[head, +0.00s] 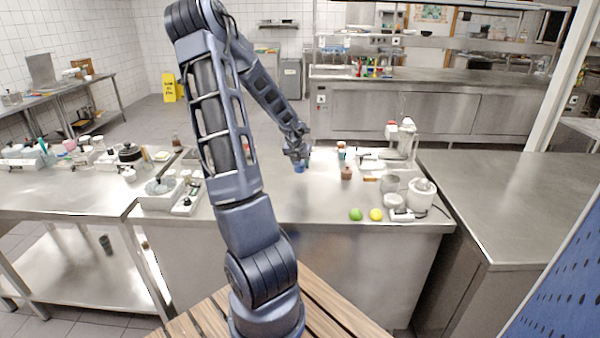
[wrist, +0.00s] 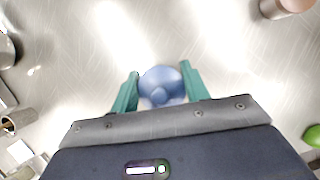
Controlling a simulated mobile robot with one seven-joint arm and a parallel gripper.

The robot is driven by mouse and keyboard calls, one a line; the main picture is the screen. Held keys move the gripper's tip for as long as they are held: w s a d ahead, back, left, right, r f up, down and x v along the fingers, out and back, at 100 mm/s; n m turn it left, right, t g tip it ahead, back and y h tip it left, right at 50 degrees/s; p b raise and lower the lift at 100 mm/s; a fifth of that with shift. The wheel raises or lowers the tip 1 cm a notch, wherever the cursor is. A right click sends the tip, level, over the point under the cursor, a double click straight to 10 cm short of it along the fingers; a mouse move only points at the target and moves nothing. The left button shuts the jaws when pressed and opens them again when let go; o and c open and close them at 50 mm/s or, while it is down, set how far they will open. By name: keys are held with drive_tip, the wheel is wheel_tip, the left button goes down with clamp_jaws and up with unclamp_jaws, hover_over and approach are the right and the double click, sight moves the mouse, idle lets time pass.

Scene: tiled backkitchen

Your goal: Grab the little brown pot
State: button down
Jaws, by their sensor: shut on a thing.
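The little brown pot (head: 346,172) stands on the steel counter, to the right of my gripper and apart from it. In the wrist view, a brownish round thing (wrist: 292,5), cut off at the top right corner, may be the same pot. My gripper (head: 298,160) is over the counter. In the wrist view its two green fingers (wrist: 160,84) are shut on a rounded blue thing (wrist: 161,80), which hides what lies under it. The blue thing also shows below my gripper in the head view (head: 299,169).
A green lime (head: 356,214) and a yellow lemon (head: 376,214) lie near the counter's front edge. A white appliance (head: 422,192) and metal pots stand at the right. A blender (head: 406,138) stands behind. The counter around my gripper is mostly clear.

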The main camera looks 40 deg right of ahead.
sight(300, 170)
drive_tip(key=shift+f, duration=2.1)
drive_tip(key=shift+f, duration=0.1)
drive_tip(key=c, duration=0.7)
unclamp_jaws()
drive_tip(key=shift+v, duration=0.9)
drive_tip(key=v, duration=1)
drive_tip(key=shift+a, duration=0.15)
